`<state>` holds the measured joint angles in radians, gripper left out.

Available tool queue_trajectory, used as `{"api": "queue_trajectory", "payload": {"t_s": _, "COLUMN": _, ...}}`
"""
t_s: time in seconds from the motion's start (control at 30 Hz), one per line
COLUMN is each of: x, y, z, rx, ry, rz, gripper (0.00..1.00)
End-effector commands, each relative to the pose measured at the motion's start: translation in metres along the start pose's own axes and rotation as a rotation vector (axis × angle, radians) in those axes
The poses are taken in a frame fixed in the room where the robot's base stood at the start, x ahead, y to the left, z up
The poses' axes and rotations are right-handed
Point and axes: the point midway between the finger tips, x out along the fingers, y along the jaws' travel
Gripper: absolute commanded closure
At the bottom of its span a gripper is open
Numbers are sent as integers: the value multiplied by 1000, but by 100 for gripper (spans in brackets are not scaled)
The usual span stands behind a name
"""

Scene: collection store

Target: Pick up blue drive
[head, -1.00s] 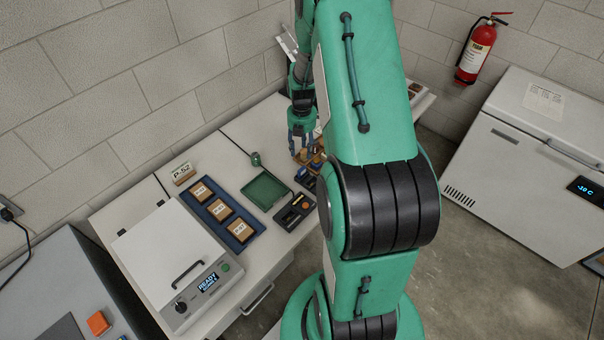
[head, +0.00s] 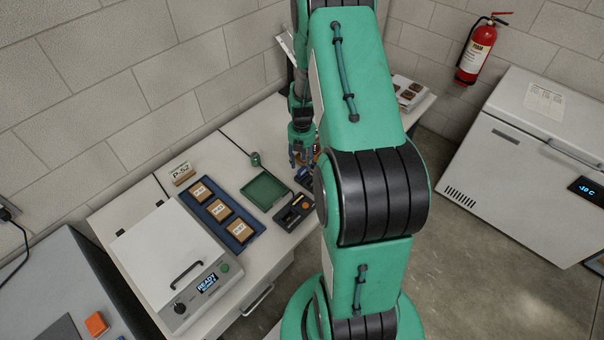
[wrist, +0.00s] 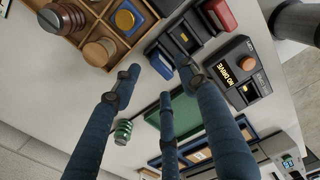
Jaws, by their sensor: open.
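The blue drive (wrist: 159,63) shows as a small blue block in the wrist view, at the end of a dark holder (wrist: 178,42) beside a red block (wrist: 219,14). My gripper (wrist: 160,79) has its fingers spread, with nothing between them. Its fingertips appear around and just short of the blue drive in the picture; I cannot tell the height gap. In the head view my gripper (head: 303,157) hangs over the bench by the dark holder (head: 305,178), and my arm partly hides that spot.
A wooden compartment tray (wrist: 90,25) with round pieces stands close to the fingers. A black reader (wrist: 237,72) showing "NO DRIVE" and a green tray (head: 264,190) are nearby. A blue rack (head: 239,229) and a white machine (head: 160,255) stand further left.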

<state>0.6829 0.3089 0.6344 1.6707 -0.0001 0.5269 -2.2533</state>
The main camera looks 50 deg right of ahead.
Motion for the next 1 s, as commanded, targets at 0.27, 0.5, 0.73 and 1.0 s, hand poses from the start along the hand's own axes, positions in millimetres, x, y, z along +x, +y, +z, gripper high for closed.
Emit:
{"api": "queue_trajectory", "payload": {"t_s": 0.27, "x": 25, "y": 2, "z": -2, "rx": 0, "ry": 2, "rz": -2, "gripper": 57}}
{"api": "queue_trajectory", "payload": {"t_s": 0.5, "x": 49, "y": 2, "z": -2, "rx": 0, "ry": 1, "rz": -2, "gripper": 57}}
{"api": "queue_trajectory", "payload": {"t_s": 0.73, "x": 52, "y": 3, "z": -1, "rx": 0, "ry": 0, "rz": 0, "gripper": 57}}
{"api": "queue_trajectory", "payload": {"t_s": 1.0, "x": 51, "y": 2, "z": -2, "rx": 0, "ry": 0, "rz": -1, "gripper": 57}}
